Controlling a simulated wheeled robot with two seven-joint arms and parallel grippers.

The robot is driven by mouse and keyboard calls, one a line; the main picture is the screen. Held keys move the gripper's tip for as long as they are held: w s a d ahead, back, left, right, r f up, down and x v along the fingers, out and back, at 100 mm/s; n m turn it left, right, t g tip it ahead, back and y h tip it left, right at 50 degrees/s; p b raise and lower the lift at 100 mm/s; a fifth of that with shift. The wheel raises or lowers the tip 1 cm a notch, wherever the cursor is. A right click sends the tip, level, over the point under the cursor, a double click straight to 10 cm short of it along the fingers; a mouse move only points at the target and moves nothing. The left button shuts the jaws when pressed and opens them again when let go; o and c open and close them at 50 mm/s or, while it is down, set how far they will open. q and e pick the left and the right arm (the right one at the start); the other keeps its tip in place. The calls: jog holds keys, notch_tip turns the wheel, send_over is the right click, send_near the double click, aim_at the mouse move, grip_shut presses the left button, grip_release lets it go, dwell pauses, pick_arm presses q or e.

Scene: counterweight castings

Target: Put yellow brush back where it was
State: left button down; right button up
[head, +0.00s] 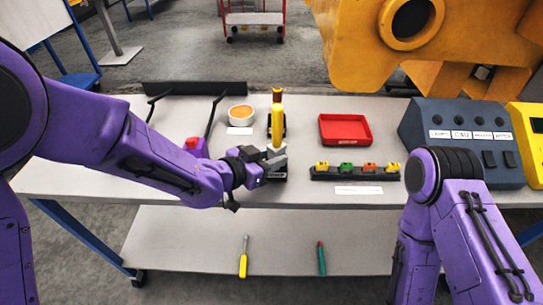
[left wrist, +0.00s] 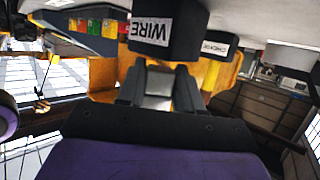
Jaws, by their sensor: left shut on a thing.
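The yellow brush (head: 277,120) stands upright in the head view, with a brown top end. My left gripper (head: 272,157) is shut on its lower part, above the middle of the table. Black holder parts show behind and below the brush. In the left wrist view a black block (left wrist: 187,42) with a white WIRE label is just beyond my left gripper's fingers (left wrist: 158,85). The brush's lower end is hidden, so I cannot tell whether it sits in a holder. My right arm shows at the right, but its gripper is not in view.
A red tray (head: 345,141) and a black rack (head: 330,173) of coloured pieces lie right of the brush. A round orange-filled dish (head: 240,114) is at left. A blue control box (head: 430,150) stands far right. A large orange casting (head: 345,50) overhangs the back.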

pick_arm(q)
jog(key=shift+f, duration=0.4)
jog(key=c, duration=0.7)
grip_release()
jog(key=shift+s+f, duration=0.15)
jog(key=shift+s, duration=0.05)
jog(key=shift+r+p, duration=0.3)
jog(key=shift+r, duration=0.3)
jog(key=p+v, duration=0.6)
jog(key=v, duration=0.5)
jog(key=shift+s+a+r, duration=0.15)
jog(key=shift+a+r, duration=0.1)
jog(key=shift+a, duration=0.1)
